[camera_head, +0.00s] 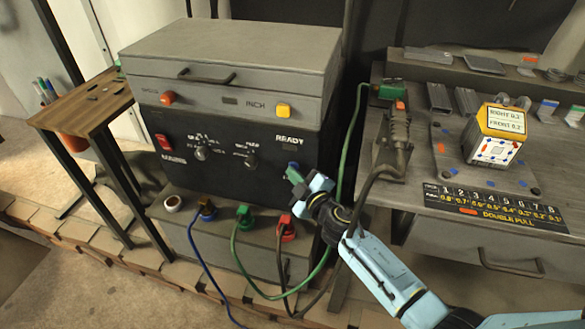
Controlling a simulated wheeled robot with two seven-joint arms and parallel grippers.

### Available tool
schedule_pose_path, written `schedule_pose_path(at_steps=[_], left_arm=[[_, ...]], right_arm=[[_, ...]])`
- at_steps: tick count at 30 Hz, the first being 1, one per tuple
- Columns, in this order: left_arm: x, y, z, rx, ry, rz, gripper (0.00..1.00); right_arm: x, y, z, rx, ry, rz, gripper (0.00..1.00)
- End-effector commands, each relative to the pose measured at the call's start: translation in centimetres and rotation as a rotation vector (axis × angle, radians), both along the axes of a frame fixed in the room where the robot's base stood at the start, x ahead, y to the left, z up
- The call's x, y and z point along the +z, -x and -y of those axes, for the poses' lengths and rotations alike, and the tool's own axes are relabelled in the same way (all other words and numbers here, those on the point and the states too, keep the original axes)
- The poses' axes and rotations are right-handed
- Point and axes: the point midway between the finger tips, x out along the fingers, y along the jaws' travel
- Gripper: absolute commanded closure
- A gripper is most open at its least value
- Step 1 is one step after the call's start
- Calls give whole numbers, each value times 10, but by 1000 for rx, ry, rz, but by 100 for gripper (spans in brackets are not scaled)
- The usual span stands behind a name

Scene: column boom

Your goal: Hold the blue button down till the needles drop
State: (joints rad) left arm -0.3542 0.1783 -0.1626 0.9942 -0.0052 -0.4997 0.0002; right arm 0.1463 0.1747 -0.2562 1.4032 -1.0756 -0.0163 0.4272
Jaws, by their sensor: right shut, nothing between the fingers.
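My right gripper (294,174) reaches in from the lower right on a light blue arm. It is shut and empty, with its tips at the right side of the machine's dark front panel (225,160), below the READY label. A small blue patch (292,165) shows right at the tips and may be the blue button. The fingertips partly cover this spot, so I cannot tell whether they touch it or whether it is pressed. No needles can be made out. My left gripper is not in view.
The grey machine also has a yellow button (283,110), an orange button (167,98) and a red switch (163,142). Coloured plugs and cables hang below, including a red plug (287,228). A bench (440,180) with a clamped tool stands right, a small wooden table (85,103) left.

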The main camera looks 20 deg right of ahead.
Motion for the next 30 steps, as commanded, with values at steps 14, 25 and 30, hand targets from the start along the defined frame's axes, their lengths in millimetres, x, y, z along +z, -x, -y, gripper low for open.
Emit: schedule_pose_path(at_steps=[14,25,30], left_arm=[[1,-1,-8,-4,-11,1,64],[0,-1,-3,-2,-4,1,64],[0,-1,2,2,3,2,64]], right_arm=[[0,0,1,-2,1,1,100],[0,0,1,-2,0,1,100],[0,0,1,-2,0,1,100]])
